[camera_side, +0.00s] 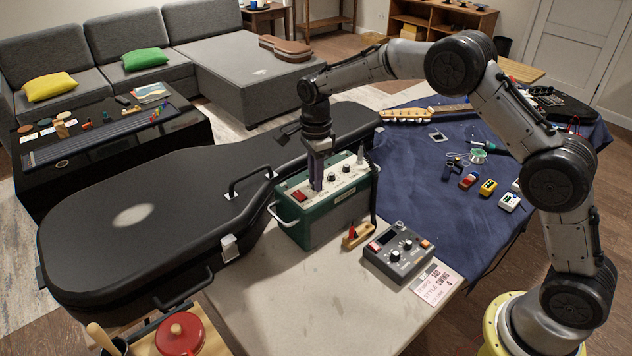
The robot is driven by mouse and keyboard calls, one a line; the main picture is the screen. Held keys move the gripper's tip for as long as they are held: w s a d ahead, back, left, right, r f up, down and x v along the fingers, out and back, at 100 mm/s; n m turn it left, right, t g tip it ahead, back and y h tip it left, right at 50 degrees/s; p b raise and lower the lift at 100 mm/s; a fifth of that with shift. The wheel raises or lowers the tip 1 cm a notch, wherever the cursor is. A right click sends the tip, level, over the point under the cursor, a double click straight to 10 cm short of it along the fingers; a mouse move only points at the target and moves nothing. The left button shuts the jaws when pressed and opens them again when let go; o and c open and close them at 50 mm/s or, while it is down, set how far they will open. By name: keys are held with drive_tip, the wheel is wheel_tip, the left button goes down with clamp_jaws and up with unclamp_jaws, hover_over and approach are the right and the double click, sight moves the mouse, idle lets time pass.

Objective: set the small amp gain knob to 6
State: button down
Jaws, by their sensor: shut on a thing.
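The small amp (322,216) is a green box with a pale top panel, standing on the light worktop beside the black guitar case. Its panel carries a red switch (299,196) at the left and two black knobs (346,168) in view to the right. My gripper (317,187) points straight down onto the panel, between the red switch and those knobs. It is shut on a knob of the amp that its fingers hide. The dial marks and the knob's setting are too small or covered to read.
A black guitar case (140,215) lies close behind and left of the amp. A grey box with knobs (397,252), a printed card (436,284) and a small wooden block (356,237) sit in front. Tools and pedals lie on the blue cloth (420,180).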

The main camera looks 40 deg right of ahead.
drive_tip(key=c, duration=1.1)
unclamp_jaws()
drive_tip(key=shift+o, duration=0.2)
drive_tip(key=shift+r, duration=0.1)
drive_tip(key=shift+r, duration=3.45)
drive_tip(key=shift+r, duration=3)
